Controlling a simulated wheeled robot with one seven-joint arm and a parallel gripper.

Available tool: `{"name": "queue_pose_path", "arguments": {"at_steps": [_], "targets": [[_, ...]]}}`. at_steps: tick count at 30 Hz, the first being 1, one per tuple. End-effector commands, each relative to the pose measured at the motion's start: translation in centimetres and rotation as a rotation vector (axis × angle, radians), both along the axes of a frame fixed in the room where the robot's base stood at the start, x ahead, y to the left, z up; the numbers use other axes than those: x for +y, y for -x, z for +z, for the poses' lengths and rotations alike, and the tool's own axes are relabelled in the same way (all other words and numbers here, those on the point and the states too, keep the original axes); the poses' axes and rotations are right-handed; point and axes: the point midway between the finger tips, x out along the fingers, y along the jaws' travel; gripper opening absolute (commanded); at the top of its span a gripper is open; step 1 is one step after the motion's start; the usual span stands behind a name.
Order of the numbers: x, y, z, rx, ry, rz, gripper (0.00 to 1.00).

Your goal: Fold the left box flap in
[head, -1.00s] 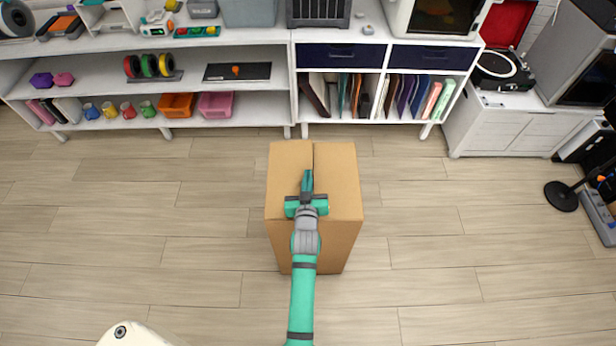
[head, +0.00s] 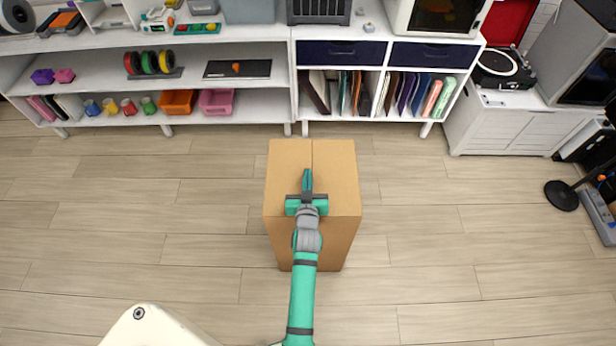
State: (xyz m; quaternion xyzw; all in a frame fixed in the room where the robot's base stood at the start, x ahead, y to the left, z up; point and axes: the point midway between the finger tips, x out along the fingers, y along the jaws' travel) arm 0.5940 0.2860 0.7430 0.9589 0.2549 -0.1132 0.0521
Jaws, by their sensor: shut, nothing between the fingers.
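A brown cardboard box (head: 338,190) stands on the floor in the middle of the head view. Its left flap (head: 282,172) and its right flap lie flat across the top, with a thin seam between them. My gripper (head: 307,172) is shut and empty, over the top of the box close to the seam and mostly above the left flap. Whether the fingertips touch the cardboard I cannot tell. My gripper and wrist hide part of the seam and the box's front edge.
White shelves (head: 220,106) with bins, cups and spools stand along the back wall. A white cabinet (head: 505,125) with a record player is at the right, near a black stand base (head: 561,195). The wooden floor around the box is clear.

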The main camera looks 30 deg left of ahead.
Motion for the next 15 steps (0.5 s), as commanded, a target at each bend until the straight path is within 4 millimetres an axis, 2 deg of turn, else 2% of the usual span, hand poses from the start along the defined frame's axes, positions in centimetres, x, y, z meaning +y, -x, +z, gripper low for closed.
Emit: {"name": "queue_pose_path", "arguments": {"at_steps": [4, 8, 10, 15], "targets": [[-0.1, 0.0, 1.7, -0.001, -0.002, -0.001, 0.00], [-0.1, -0.1, 4.3, -0.007, -0.003, -0.003, 0.00], [-1.0, 1.5, 4.1, 0.000, -0.002, -0.002, 0.00], [-2.5, 4.2, 5.0, -0.002, -0.001, -0.002, 0.00]]}}
